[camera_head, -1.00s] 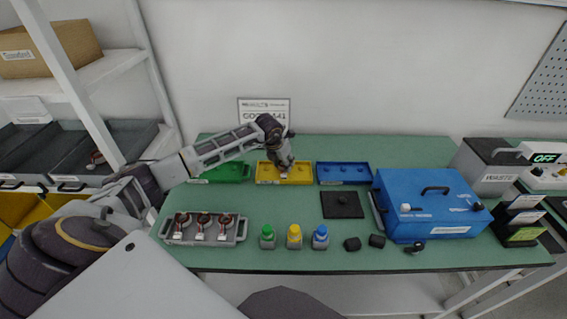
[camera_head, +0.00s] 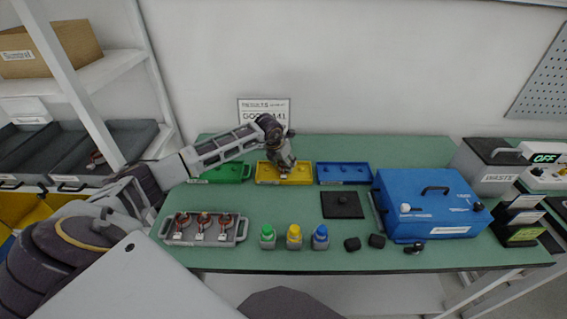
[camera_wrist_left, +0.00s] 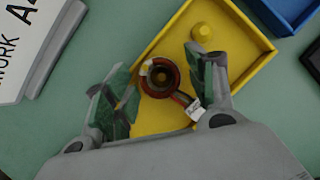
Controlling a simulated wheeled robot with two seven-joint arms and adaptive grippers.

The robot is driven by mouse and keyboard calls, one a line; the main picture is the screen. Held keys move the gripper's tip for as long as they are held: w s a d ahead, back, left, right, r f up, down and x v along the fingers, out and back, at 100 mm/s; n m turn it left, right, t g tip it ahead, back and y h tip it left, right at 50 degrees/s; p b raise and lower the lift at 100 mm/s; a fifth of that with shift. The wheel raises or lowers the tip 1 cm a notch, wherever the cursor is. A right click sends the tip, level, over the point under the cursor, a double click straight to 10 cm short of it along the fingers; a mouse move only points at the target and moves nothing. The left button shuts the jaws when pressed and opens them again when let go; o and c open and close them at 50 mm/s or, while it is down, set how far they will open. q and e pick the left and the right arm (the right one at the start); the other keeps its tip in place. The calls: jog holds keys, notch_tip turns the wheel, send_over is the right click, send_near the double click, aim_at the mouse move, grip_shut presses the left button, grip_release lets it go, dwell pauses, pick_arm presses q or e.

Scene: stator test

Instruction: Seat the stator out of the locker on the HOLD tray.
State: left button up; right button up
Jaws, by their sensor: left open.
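The yellow tray (camera_head: 303,174), which I take for the HOLD tray, lies at the back of the green table between a green and a blue tray. My left gripper (camera_head: 285,173) is low over its left half. In the left wrist view, a stator (camera_wrist_left: 160,77) with a copper-brown ring and white tag lies in the yellow tray (camera_wrist_left: 236,62). The open left gripper (camera_wrist_left: 159,66) has a finger on each side of it, with gaps visible. A bare yellow peg (camera_wrist_left: 202,32) stands beyond it. Whether a peg is inside the ring cannot be told. My right gripper is out of view.
A grey rack (camera_head: 243,230) with three stators stands front left. Several capped bottles (camera_head: 294,237), dark blocks, a black plate (camera_head: 342,204) and a blue box (camera_head: 430,205) occupy the front and right. Another stator (camera_head: 97,158) lies in a shelf bin at left.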

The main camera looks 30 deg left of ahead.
pick_arm(q)
jog(key=shift+r+p, duration=0.5)
jog(key=shift+r, duration=0.85)
jog(key=shift+r+p, duration=0.35)
jog(key=shift+r, duration=0.25)
jog(key=shift+r+p, duration=0.4)
jog(key=shift+r, duration=0.1)
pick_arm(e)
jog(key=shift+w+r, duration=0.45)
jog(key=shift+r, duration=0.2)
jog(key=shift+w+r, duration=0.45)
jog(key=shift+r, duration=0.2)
pick_arm(q)
jog(key=shift+o, duration=0.3)
